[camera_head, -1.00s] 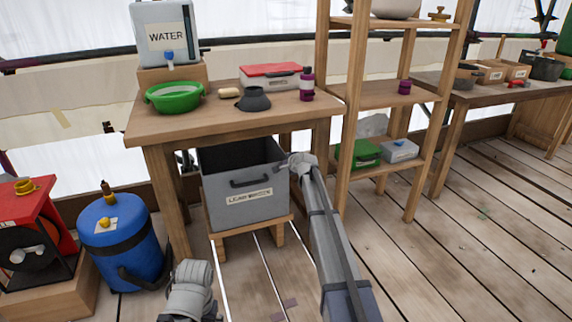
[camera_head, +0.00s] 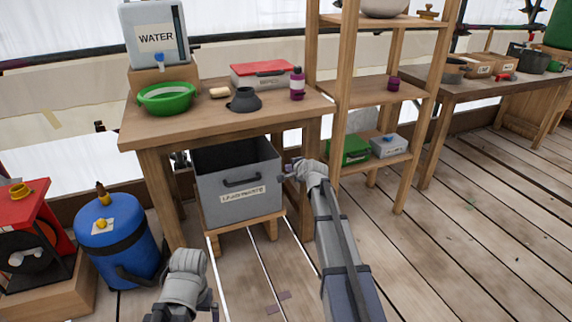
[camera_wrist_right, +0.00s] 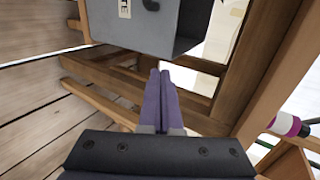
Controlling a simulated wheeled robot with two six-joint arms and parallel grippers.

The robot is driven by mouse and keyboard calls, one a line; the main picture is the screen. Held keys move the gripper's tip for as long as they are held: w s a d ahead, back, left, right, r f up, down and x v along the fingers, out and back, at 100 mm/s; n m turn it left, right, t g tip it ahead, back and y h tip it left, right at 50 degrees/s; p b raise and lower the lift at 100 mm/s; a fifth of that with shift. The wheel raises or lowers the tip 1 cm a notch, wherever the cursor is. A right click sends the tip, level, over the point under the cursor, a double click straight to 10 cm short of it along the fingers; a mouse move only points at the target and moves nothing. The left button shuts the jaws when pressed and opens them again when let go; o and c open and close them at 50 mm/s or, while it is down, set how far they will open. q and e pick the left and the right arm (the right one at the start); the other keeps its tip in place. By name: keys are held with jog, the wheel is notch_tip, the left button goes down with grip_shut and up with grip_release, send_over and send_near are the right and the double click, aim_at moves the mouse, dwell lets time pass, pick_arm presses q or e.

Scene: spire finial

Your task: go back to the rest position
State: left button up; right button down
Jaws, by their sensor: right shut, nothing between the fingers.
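My right arm reaches up from the bottom of the head view, with its wrist just right of the grey crate's front. My right gripper (camera_head: 287,178) is small there. In the right wrist view its two purple fingers (camera_wrist_right: 160,78) are together and empty. They point at the wooden stand under the crate and look apart from it, though depth is hard to judge.
The labelled grey crate (camera_head: 238,205) stands on a low stand under the wooden table (camera_head: 210,122). A shelf unit (camera_head: 345,110) stands right of it. A blue barrel (camera_head: 118,243) and a red machine (camera_head: 30,220) are at left. Bare floor lies at right.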

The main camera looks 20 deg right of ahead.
jog(key=s+a+f+n+g+y, duration=0.1)
jog(key=s+a+f+n+g, duration=0.3)
jog(key=s+a, duration=0.5)
jog(key=s+a+f+n+g+y, duration=0.15)
jog(key=s+a+f+n, duration=0.25)
jog(key=s+a+n, duration=0.55)
jog(key=s+a+f+n+g+h, duration=0.1)
jog(key=s+a+n+g+h, duration=0.2)
jog(key=s, duration=0.8)
jog(key=s+a+f+n+g+h, duration=0.15)
jog(key=s+a+n+g, duration=0.3)
jog(key=s, duration=0.55)
notch_tip(320, 180, up, 33)
jog(key=a+p, duration=0.1)
jog(key=p, duration=3.2)
jog(key=shift+s+t, duration=0.25)
jog(key=shift+t, duration=0.15)
jog(key=shift+d+f, duration=0.1)
